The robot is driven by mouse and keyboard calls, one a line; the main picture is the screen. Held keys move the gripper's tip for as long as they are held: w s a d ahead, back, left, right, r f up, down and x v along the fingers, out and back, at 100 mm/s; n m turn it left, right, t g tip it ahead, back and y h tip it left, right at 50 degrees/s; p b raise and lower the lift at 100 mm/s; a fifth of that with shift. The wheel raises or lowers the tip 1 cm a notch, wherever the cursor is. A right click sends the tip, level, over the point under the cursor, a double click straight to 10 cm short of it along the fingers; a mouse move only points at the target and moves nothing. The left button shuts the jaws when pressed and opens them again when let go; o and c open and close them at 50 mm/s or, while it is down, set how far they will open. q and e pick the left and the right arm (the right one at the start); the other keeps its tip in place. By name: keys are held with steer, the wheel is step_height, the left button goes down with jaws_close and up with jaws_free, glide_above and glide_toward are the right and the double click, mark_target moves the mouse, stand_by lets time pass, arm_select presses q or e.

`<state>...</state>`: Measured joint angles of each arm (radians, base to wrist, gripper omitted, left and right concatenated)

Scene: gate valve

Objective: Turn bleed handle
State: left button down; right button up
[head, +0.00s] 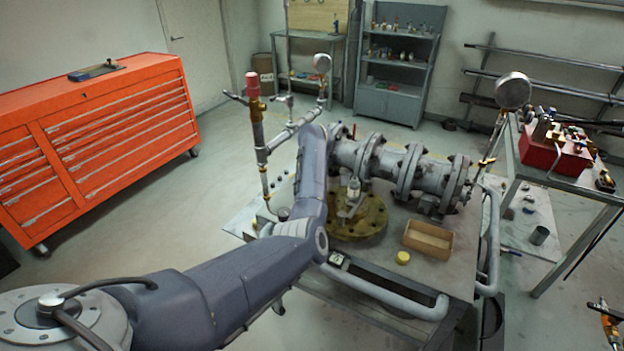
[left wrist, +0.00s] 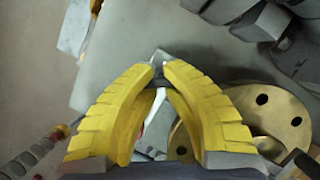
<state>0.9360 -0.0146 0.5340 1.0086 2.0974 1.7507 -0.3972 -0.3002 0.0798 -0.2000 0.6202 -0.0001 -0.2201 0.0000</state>
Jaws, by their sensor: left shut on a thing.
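In the left wrist view my left gripper (left wrist: 160,72) has its two yellow fingers closed toward each other, with the fingertips nearly meeting on a small grey piece. A thin pale lever-like strip (left wrist: 154,108) shows between the fingers. I cannot tell whether the held piece is the bleed handle. In the head view my left arm reaches over the bench, and its gripper is hidden behind my arm links. The grey flanged valve pipe (head: 408,172) lies across the bench beyond my arm. My right gripper is not in view.
A brass flange (head: 372,222) lies on the bench near my arm; it also shows in the left wrist view (left wrist: 286,108). A red-topped standpipe (head: 254,105) rises left of my arm. A wooden box (head: 428,240) and a yellow disc (head: 403,258) sit near the front edge.

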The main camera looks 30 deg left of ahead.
arm_select(q)
steer(key=n, duration=0.2)
steer(key=n+g+y, duration=0.1)
steer(key=n, duration=0.2)
steer(key=shift+w+a+r+n+y, duration=0.1)
steer(key=shift+w+r+n+y, duration=0.1)
steer(key=shift+r+n+y, duration=0.15)
steer(key=shift+a+n+g+y, duration=0.15)
steer(key=shift+n+g, duration=0.35)
steer(key=shift+n, duration=0.6)
steer(key=shift+d+n+g+y, duration=0.1)
steer(key=shift+n+g, duration=0.4)
steer(key=shift+n, duration=0.55)
steer(key=shift+a, duration=0.1)
steer(key=c, duration=1.5)
jaws_free()
steer(key=shift+r, duration=0.4)
steer(key=o, duration=0.7)
steer(key=v, duration=0.3)
steer(key=d+v, duration=0.1)
steer(key=v, duration=0.3)
steer(key=shift+f, duration=0.15)
steer(key=shift+c, duration=0.2)
steer(key=shift+v, duration=1.95)
